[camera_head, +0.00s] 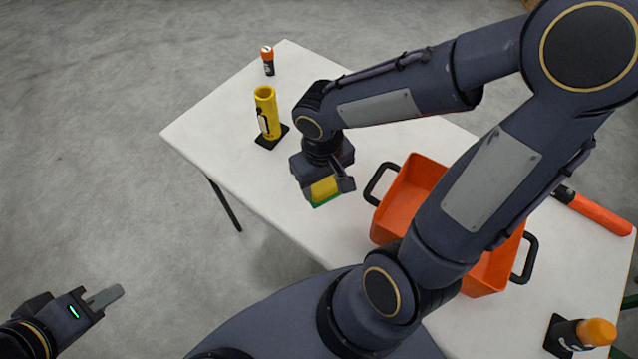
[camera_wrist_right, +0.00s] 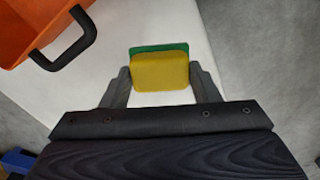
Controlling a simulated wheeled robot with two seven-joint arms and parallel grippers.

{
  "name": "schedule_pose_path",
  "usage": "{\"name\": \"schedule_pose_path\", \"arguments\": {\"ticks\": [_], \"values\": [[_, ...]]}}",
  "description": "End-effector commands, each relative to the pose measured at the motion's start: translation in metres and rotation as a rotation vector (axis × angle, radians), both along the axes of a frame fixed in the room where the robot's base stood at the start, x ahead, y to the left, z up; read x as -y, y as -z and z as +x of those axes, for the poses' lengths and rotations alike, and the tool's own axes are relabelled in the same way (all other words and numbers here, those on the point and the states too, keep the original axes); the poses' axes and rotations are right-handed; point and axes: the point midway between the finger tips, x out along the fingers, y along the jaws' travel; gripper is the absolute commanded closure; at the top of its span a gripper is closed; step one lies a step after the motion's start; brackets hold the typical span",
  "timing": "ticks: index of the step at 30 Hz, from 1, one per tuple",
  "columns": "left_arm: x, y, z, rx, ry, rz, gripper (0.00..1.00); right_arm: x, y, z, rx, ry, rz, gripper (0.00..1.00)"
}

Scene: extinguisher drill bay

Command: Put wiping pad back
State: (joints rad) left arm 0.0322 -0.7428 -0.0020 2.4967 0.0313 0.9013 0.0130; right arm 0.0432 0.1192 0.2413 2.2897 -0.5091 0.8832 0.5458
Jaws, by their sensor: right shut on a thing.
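The wiping pad (camera_head: 324,190) is a small block, yellow with a green layer. My right gripper (camera_head: 328,186) is shut on it near the table's left front edge, left of the orange crate. In the right wrist view the pad (camera_wrist_right: 162,72) sits between the two grey fingers of the right gripper (camera_wrist_right: 160,76), yellow side nearest the camera. I cannot tell how far the pad is above the table. My left gripper (camera_head: 104,299) is off the table at the lower left, with nothing visible in it; its finger gap cannot be made out.
The orange crate (camera_head: 393,205) with black handles is partly hidden behind my right arm. A yellow cylinder (camera_head: 267,112) on a black base and an orange-capped canister (camera_head: 267,60) stand at the far left. An orange tube (camera_head: 600,212) and another orange-topped canister (camera_head: 597,332) are at right.

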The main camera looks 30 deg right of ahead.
Motion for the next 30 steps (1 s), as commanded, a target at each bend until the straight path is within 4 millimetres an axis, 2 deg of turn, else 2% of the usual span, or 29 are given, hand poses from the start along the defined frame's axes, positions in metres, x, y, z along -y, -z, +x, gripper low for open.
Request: {"name": "schedule_pose_path", "arguments": {"ticks": [1, 3, 7, 18, 24, 30], "values": [[0.000, 0.008, 0.000, 0.000, 0.000, 0.000, 0.71, 0.000, 0.005, -0.012, 0.005, 0.003, 0.004, 0.70], [0.000, 0.011, 0.000, 0.000, 0.000, 0.000, 0.71, -0.001, 0.006, -0.022, 0.003, 0.006, 0.010, 0.70], [0.000, 0.010, 0.000, 0.000, 0.000, 0.000, 0.71, 0.002, 0.010, -0.020, -0.001, 0.012, 0.018, 0.70], [0.000, -0.001, 0.000, 0.001, 0.000, 0.000, 0.71, 0.034, 0.050, 0.059, -0.006, 0.011, 0.017, 0.70], [0.000, -0.001, 0.000, 0.000, 0.000, 0.000, 0.71, 0.044, 0.086, 0.085, -0.003, 0.011, 0.018, 0.70], [0.000, -0.003, 0.000, 0.000, 0.000, 0.000, 0.71, 0.048, 0.100, 0.097, 0.000, 0.010, 0.017, 0.70]]}}
